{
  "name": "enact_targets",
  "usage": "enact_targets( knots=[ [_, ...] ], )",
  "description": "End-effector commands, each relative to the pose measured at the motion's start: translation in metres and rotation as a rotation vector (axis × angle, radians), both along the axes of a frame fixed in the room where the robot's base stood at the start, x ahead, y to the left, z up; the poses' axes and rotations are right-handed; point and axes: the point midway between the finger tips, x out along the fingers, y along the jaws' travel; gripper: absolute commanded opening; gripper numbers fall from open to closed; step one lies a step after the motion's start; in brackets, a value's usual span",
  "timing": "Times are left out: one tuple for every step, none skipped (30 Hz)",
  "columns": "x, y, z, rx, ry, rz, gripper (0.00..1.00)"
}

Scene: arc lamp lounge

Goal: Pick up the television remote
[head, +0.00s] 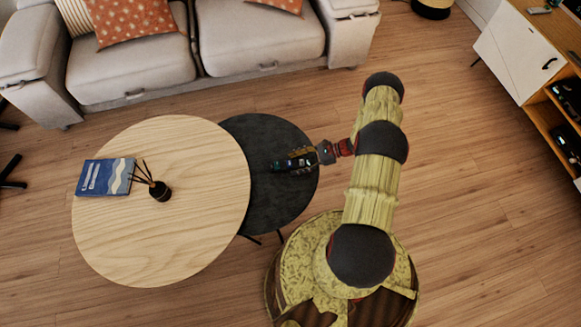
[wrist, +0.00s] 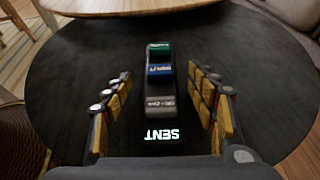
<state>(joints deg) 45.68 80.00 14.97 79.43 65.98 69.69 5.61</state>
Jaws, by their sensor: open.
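A narrow dark object (wrist: 160,102) lies on the round black table (wrist: 80,110) in the wrist view. It carries a green, a blue and a grey block in a row, with white upside-down letters "SENT" at its near end. I cannot tell for certain that it is the television remote. My gripper (wrist: 160,80) is open, with its fingers on either side of this object and apart from it. In the head view my gripper (head: 283,165) hangs over the black table (head: 262,205) and hides what lies beneath it.
A round wooden table (head: 190,240) overlaps the black one, with a blue book (head: 105,177) and a dark reed diffuser (head: 160,190) on it. A grey sofa (head: 255,45) stands behind. A small object (head: 541,10) lies on the console (head: 510,50) at right. Open floor lies between.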

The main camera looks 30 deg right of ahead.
Motion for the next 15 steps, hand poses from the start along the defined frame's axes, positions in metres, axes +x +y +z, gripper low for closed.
enact_targets(
  knots=[
    [0.0025,0.0054,-0.0035,0.000,-0.001,0.003,0.58],
    [0.0034,0.0075,-0.0040,0.000,-0.001,0.003,0.58],
    [0.0042,0.0094,-0.0044,-0.001,-0.001,0.002,0.58],
    [0.0046,0.0100,-0.0043,-0.001,-0.002,0.001,0.58],
    [0.0047,0.0102,-0.0041,-0.001,-0.002,0.001,0.58],
    [0.0047,0.0100,-0.0037,-0.001,-0.002,0.000,0.58],
    [0.0046,0.0098,-0.0035,-0.001,-0.002,0.000,0.58],
    [0.0046,0.0098,-0.0035,-0.001,-0.002,0.000,0.58],
    [0.0046,0.0097,-0.0034,-0.001,-0.002,0.001,0.58],
    [0.0046,0.0097,-0.0034,-0.001,-0.002,0.001,0.56],
    [0.0046,0.0097,-0.0034,-0.001,-0.002,0.001,0.55],
    [0.0045,0.0096,-0.0034,-0.001,-0.002,0.001,0.52],
    [0.0045,0.0096,-0.0034,-0.001,-0.002,0.001,0.51],
    [0.0045,0.0096,-0.0034,-0.001,-0.002,0.001,0.49],
    [0.0044,0.0096,-0.0034,-0.001,-0.002,0.001,0.47]
  ],
)
